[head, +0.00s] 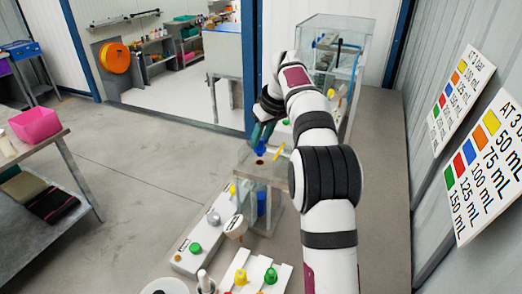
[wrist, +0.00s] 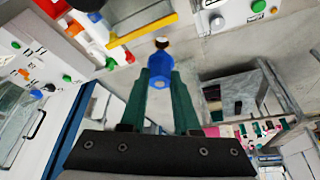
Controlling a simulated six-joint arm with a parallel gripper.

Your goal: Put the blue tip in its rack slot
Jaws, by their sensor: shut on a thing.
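My gripper (wrist: 160,82) is shut on the blue tip (wrist: 158,68), which sits between the two green fingers in the wrist view. In the head view my gripper (head: 263,133) is at the far end of my arm, and the blue tip (head: 259,147) points down from it. The tip is above a clear-walled box (head: 246,172) with a small dark opening on top; I cannot tell whether they touch. A white rack (head: 256,288) at the bottom of the head view holds a yellow tip (head: 241,278) and a green tip (head: 271,275). Its lower part is cut off.
A white control panel (head: 205,235) with coloured knobs lies left of the clear box. A white-topped knob (head: 236,226) stands near the rack. A large glass tank (head: 345,40) stands behind my arm. A sign (head: 490,150) with coloured squares and volumes hangs on the right wall.

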